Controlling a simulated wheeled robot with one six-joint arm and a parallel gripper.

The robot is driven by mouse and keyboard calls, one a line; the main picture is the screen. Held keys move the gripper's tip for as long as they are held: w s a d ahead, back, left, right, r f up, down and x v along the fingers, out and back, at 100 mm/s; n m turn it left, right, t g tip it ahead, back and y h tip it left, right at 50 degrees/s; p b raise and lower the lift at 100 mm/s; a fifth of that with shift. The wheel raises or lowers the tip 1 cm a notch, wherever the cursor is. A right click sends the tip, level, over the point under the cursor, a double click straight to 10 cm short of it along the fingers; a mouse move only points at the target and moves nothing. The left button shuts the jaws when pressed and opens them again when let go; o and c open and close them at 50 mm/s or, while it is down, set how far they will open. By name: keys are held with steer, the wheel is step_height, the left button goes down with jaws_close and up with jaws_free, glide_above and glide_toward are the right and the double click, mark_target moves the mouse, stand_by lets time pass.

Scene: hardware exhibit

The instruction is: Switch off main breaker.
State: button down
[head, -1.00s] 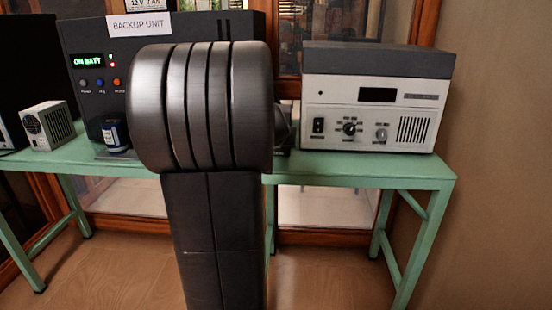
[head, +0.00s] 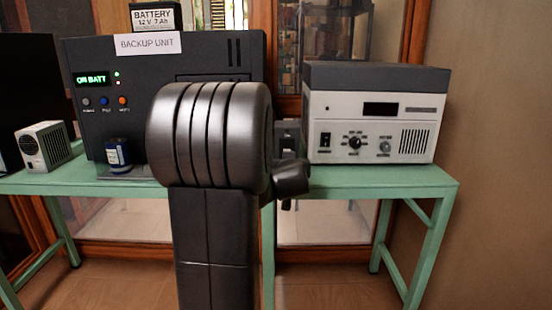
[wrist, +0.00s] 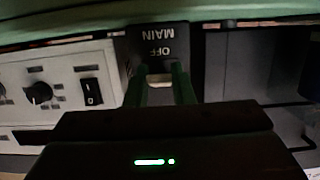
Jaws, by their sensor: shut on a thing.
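The main breaker is a dark box (wrist: 180,40) marked MAIN and OFF, seen upside down in the wrist view. In the head view the breaker (head: 287,132) stands on the table between the backup unit and the pale power supply, partly hidden by my arm. My gripper (wrist: 160,78) has its two green fingers at the breaker's face, just by the OFF marking. It is shut on the pale breaker lever (wrist: 159,79) between the fingers. I cannot tell the lever's position from these views. My fingers are hidden in the head view.
The backup unit (head: 210,62) reads ON BATT, with a blue can (head: 118,156) before it. A power supply (head: 375,112) with knobs and a rocker switch stands close to the breaker. All stand on the green table (head: 400,178). A small fan unit (head: 44,146) is at left.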

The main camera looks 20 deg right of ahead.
steer(key=shift+w+f+t+b, duration=0.1)
steer(key=shift+f+t+b, duration=0.3)
steer(key=shift+b, duration=0.95)
steer(key=shift+w+r+t+b, duration=0.1)
steer(key=shift+t+b, duration=0.3)
steer(key=shift+b, duration=0.15)
steer(key=c, duration=1.2)
jaws_free()
steer(key=shift+c, duration=0.2)
steer(key=p+v, duration=0.3)
steer(key=v, duration=1.1)
steer(key=shift+w+a, duration=0.1)
steer(key=shift+w, duration=0.05)
